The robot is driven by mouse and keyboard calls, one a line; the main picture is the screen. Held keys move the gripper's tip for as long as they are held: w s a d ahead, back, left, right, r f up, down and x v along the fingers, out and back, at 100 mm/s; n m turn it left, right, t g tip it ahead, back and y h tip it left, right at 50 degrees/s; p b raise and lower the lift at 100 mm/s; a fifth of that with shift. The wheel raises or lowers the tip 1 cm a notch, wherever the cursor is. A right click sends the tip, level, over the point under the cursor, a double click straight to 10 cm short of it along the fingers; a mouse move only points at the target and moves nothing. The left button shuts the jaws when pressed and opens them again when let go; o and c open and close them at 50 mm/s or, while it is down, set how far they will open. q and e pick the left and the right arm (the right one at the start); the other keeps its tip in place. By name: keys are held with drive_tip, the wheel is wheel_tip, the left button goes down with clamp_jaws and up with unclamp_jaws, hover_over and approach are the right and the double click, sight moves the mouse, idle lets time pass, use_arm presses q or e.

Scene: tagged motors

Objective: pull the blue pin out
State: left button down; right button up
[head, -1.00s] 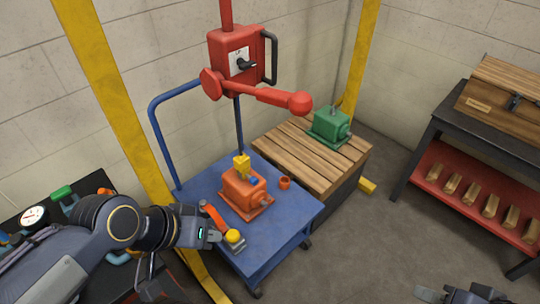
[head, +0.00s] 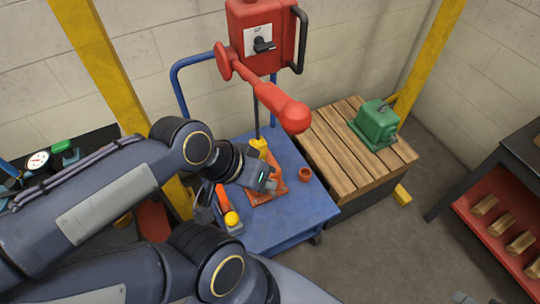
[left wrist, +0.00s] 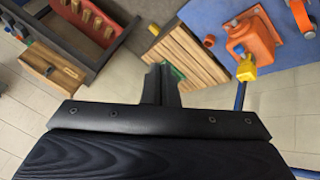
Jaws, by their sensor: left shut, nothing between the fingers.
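The orange motor (head: 279,168) sits on the blue cart (head: 282,233), mostly hidden behind my left gripper. A yellow piece (head: 259,147) is on it. In the left wrist view the orange motor (left wrist: 254,38) and its yellow piece (left wrist: 246,70) show at the upper right. My left gripper (head: 274,187) is in front of the motor in the head view; contact cannot be told. Its fingers (left wrist: 161,85) are shut and empty. Only a scrap of my right gripper (head: 461,298) shows at the bottom edge.
A red hoist box (head: 262,38) with a red ball-ended lever (head: 290,112) hangs above the cart. The green motor (head: 377,124) stands on the wooden pallet (head: 340,150). Yellow posts stand behind.

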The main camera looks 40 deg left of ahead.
use_arm(q)
drive_tip(key=shift+s, duration=0.1)
drive_tip(key=shift+f, duration=0.1)
drive_tip(key=w+a+f+n+y+b, duration=0.1)
drive_tip(key=w+a+f+b, duration=0.1)
drive_tip(key=f+b, duration=0.9)
drive_tip(key=w+a+f+n+b, duration=0.1)
drive_tip(key=f+b, duration=1)
drive_tip(key=w+a+f+n+g+y, duration=0.2)
drive_tip(key=w+a, duration=0.4)
drive_tip(key=w, duration=0.4)
drive_tip(key=w+a+f+n+g+y, duration=0.1)
drive_tip(key=w+a+f+n+y, duration=0.1)
drive_tip(key=w+a+n+y, duration=0.2)
drive_tip(key=w+a+n, duration=0.3)
drive_tip(key=w, duration=0.3)
drive_tip(key=shift+g, duration=0.4)
drive_tip(key=shift+s, duration=0.1)
drive_tip(key=b+x, duration=0.2)
drive_tip(key=x, duration=0.8)
drive_tip(key=shift+a+r+b, duration=0.1)
drive_tip(key=shift+a+b, duration=0.05)
drive_tip(key=shift+b, duration=0.15)
